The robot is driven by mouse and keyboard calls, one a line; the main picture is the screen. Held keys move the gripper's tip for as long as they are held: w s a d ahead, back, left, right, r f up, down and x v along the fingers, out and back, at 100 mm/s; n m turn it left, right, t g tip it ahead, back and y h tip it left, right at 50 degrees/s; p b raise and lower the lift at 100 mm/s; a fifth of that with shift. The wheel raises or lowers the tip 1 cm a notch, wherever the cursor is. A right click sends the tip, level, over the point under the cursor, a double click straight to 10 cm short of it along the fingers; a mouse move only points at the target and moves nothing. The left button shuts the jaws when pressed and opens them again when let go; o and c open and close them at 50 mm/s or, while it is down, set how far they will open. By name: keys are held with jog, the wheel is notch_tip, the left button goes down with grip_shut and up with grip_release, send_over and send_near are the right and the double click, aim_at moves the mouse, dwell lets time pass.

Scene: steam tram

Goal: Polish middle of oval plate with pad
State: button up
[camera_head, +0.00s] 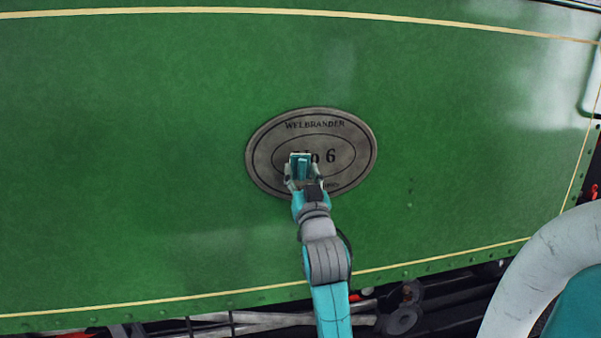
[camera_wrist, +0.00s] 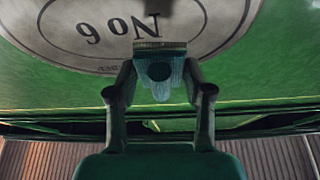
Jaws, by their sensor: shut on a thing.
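The oval plate (camera_head: 354,142) is grey metal with dark lettering, "WELBRANDER" and "No 6", and is fixed to the green side panel. It also fills the top of the wrist view (camera_wrist: 75,30), where its lettering appears upside down. My gripper (camera_head: 302,175) is in front of the plate, left of and slightly below its middle. It is shut on a teal pad (camera_wrist: 160,75), held between both fingers. The pad's grey face is turned to the plate, at or very near the surface; I cannot tell whether it touches. The gripper and pad hide part of the "No" lettering in the head view.
The green panel (camera_head: 150,160) is broad and clear around the plate, with thin cream lines above and below. Dark pipework and undergear (camera_head: 405,310) lie below its lower edge. A thick pale curved pipe (camera_head: 540,265) stands at the lower right. Brown slatted boards (camera_wrist: 40,160) show in the wrist view.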

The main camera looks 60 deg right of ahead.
jog(key=shift+s+a, duration=1)
jog(key=shift+a, duration=0.15)
